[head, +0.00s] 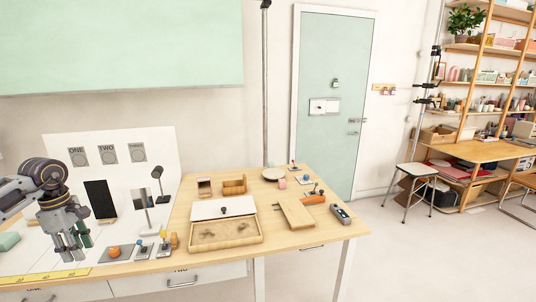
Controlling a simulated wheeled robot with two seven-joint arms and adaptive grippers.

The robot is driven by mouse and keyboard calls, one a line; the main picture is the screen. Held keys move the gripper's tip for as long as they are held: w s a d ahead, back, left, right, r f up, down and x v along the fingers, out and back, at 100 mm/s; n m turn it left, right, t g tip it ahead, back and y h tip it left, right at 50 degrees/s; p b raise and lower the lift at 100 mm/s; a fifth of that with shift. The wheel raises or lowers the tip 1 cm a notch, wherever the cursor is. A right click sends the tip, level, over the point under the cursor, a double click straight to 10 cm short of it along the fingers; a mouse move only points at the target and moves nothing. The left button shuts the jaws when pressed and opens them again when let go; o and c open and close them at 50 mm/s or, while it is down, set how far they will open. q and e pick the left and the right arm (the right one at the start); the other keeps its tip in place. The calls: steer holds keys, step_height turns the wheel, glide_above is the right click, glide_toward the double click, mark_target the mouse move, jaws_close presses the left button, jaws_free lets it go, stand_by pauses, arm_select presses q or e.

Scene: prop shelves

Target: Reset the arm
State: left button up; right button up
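My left arm comes in from the left edge, and its grey gripper (71,258) points down over the white left part of the table. Its fingers are small and overlap in this view, so I cannot tell how far apart they are. I see nothing clearly held between them. A green thing (86,238) shows just behind the fingers; I cannot tell whether they touch it. My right arm and gripper are not in view.
A black upright panel (101,199) and a small stand (147,210) are right of the gripper. A wooden tray (226,244) with a white lid, a wooden board (295,214) and a dark handheld device (341,215) lie farther right. Small items line the front edge.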

arm_select(q)
steer(key=w+d+f+n+t+h, duration=0.3)
steer(key=w+d+f+n+h, duration=0.25)
steer(key=d+f, duration=0.35)
steer(key=w+d+f+n+t+h, duration=0.2)
steer(key=w+d+f+n+h, duration=0.2)
steer(key=w+d+f+h, duration=0.4)
step_height(320, 180, down, 23)
steer(key=s+n+t+y, duration=0.2)
steer(key=n+t+y, duration=0.45)
steer(key=n, duration=1.15)
steer(key=s+f+n+g+y, duration=0.1)
steer(key=s+f+n+y, duration=0.2)
steer(key=s+f+n, duration=0.6)
steer(key=s+f+n+g+y, duration=0.2)
steer(key=s+f+n+y, duration=0.15)
steer(key=s+f, duration=1)
steer(key=s+d+f+n+g, duration=0.2)
steer(key=s+f, duration=0.3)
steer(key=s, duration=0.5)
steer(key=s+d+f+n+g, duration=0.3)
steer(key=s+d+f, duration=0.1)
steer(key=s, duration=0.7)
steer(key=s+d+f+n+g, duration=0.2)
steer(key=s+f, duration=0.4)
steer(key=s, duration=0.5)
steer(key=shift+d+f+n+y, duration=0.35)
steer(key=shift+d+n, duration=0.05)
steer(key=shift+n, duration=0.4)
steer(key=shift+s, duration=0.15)
